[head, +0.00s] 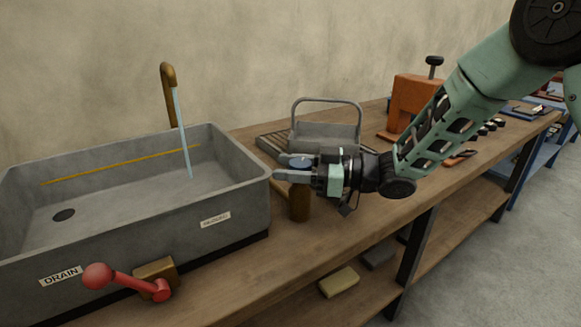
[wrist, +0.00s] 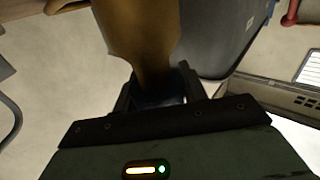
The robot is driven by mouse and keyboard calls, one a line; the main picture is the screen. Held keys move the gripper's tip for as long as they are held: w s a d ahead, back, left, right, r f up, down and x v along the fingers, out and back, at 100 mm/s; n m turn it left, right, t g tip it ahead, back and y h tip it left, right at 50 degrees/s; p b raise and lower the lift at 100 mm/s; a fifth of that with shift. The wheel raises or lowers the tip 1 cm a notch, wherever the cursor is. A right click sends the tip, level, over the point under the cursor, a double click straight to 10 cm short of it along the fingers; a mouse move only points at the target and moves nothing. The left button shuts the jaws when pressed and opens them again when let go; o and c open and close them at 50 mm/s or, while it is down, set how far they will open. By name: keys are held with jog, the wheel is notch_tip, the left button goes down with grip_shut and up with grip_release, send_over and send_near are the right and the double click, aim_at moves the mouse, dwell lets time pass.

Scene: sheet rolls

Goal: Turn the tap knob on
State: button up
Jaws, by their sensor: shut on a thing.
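The tap knob (head: 300,161) has a blue top and sits on a brown brass post (head: 298,204) just right of the sink. My gripper (head: 285,168) reaches in from the right and is shut on the knob. In the wrist view the brass post (wrist: 140,40) runs down to the dark blue knob (wrist: 158,99) between my fingers (wrist: 160,95). The fingers partly hide the knob. The curved brass spout (head: 169,78) stands behind the sink. A pale blue stream of water (head: 181,135) runs from it into the basin.
The grey sink (head: 245,205) has a drain hole (head: 64,215) and labels. A red lever (head: 125,281) is mounted at its front. A grey wire-handled basket (head: 325,135) stands behind my gripper. An orange press (head: 408,103) stands further right. A yellow block (head: 338,282) lies on the lower shelf.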

jog(key=m+t+h+b, duration=0.1)
jog(key=t, duration=0.1)
jog(key=m+t+b, duration=0.1)
jog(key=m+t, duration=0.1)
jog(key=m+t+h+b, duration=0.1)
jog(key=t, duration=0.2)
jog(key=shift+w+d+f+m+h, duration=0.1)
jog(key=shift+w+f+m+h, duration=0.2)
jog(key=shift+w+m, duration=0.1)
jog(key=shift+w+d+r+m+t+h+b, duration=0.1)
jog(key=shift+m+t+h+b, duration=0.45)
jog(key=shift+t+b, duration=0.2)
jog(key=shift+w+d+r+m+t+h+b, duration=0.1)
jog(key=shift+m+t+h+b, duration=0.45)
jog(key=shift+t+b, duration=0.15)
jog(key=shift+t, duration=0.25)
jog(key=o, duration=1)
